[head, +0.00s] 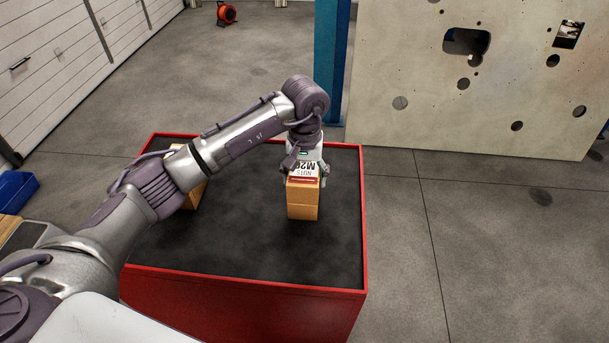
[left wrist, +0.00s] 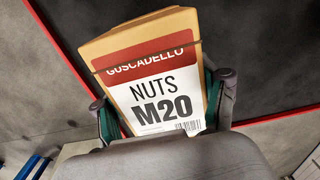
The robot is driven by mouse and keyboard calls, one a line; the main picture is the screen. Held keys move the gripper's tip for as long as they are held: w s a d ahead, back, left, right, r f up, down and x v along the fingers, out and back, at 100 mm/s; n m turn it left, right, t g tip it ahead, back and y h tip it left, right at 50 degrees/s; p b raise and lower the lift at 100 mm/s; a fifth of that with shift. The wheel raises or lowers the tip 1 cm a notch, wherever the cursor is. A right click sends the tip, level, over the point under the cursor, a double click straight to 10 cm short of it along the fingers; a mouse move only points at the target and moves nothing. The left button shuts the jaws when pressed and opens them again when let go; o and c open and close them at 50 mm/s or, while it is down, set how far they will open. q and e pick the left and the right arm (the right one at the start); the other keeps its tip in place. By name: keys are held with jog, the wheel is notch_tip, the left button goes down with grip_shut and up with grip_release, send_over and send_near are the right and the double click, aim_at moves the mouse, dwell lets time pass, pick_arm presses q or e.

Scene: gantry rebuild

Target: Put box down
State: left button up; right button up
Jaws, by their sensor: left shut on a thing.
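A cardboard box (head: 303,204) with a red and white label reading NUTS M20 is over the black top of the red-rimmed cart (head: 347,280). My left gripper (head: 308,172) is shut on it from above, one finger on each side. In the left wrist view the box (left wrist: 150,95) sits between the fingers of my left gripper (left wrist: 165,105), its label facing the camera. I cannot tell whether the underside of the box touches the cart top. My right gripper is not in view.
A second cardboard box (head: 195,192) stands on the cart's left part, mostly behind my arm. The cart top right of the held box is clear. A blue post (head: 331,60) and a large holed panel (head: 480,100) stand beyond the cart. A blue bin (head: 14,190) is at left.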

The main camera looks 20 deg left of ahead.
aim_at(305, 168)
pick_arm(q)
jog(key=o, duration=1.6)
jog(key=shift+r+p, duration=0.15)
jog(key=shift+p, duration=0.15)
jog(key=shift+r+b, duration=0.2)
jog(key=shift+b, duration=0.1)
notch_tip(305, 168, up, 11)
jog(key=b, duration=0.3)
jog(key=shift+f, duration=0.1)
jog(key=shift+r, duration=0.35)
